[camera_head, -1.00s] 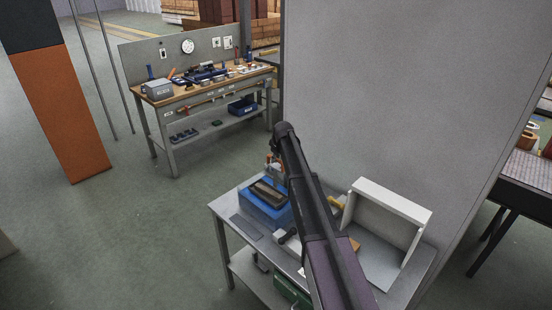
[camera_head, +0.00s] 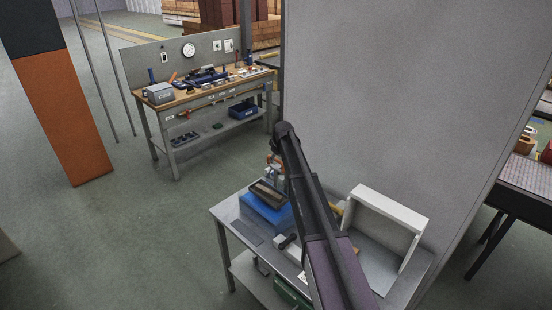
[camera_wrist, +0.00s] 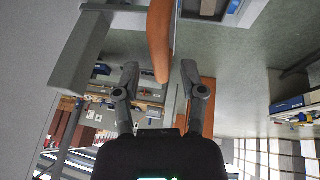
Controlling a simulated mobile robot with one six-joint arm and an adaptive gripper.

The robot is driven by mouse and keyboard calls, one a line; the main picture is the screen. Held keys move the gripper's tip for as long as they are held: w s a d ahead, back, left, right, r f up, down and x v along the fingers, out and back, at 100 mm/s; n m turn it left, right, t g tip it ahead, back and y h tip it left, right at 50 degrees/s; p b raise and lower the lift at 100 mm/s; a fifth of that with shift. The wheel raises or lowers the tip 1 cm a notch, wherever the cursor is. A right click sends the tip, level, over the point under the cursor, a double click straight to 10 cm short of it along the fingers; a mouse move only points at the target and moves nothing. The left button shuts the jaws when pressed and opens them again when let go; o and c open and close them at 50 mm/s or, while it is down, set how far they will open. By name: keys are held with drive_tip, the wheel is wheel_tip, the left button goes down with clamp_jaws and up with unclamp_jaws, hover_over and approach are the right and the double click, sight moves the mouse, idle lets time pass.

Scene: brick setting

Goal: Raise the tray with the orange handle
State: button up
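A dark tray (camera_head: 268,190) with a lighter inside is at the blue box (camera_head: 266,212) on the near bench, left of my arm. I cannot tell whether it touches the box. In the wrist view an orange handle (camera_wrist: 160,42) reaches down from the top edge, its rounded end between my fingers. My gripper (camera_wrist: 161,72) is open, with gaps showing on both sides of the handle. In the head view my gripper (camera_head: 275,166) is small and partly hidden beside the tray's far end. How the handle joins the tray is not clear.
A white open box frame (camera_head: 388,208) stands on the right of the near grey bench (camera_head: 228,208). A flat dark plate (camera_head: 245,231) lies at its front left. A large grey panel (camera_head: 400,90) stands behind. A cluttered workbench (camera_head: 200,92) stands farther back; the floor between is clear.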

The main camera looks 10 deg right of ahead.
sight(276, 178)
drive_tip(key=shift+f, duration=0.15)
wheel_tip(276, 178, down, 12)
drive_tip(key=b, duration=1.1)
drive_tip(key=shift+r+b, duration=0.2)
drive_tip(key=shift+b, duration=0.15)
drive_tip(key=shift+s+r+p, duration=0.15)
drive_tip(key=shift+r+p, duration=0.3)
drive_tip(key=shift+p, duration=0.05)
drive_tip(key=p+v, duration=1.2)
drive_tip(key=v, duration=0.1)
drive_tip(key=shift+s+d+r, duration=0.1)
drive_tip(key=shift+s+d, duration=0.05)
drive_tip(key=s+f+m+g+b, duration=0.1)
drive_tip(key=s+f+b, duration=0.4)
drive_tip(key=s, duration=0.6)
drive_tip(key=s+f+m+g+b, duration=0.1)
drive_tip(key=s+f+m+b, duration=0.2)
drive_tip(key=s+f+b, duration=0.3)
drive_tip(key=shift+s+a+f+g, duration=0.45)
drive_tip(key=shift+s+f, duration=0.45)
drive_tip(key=shift+s, duration=1.6)
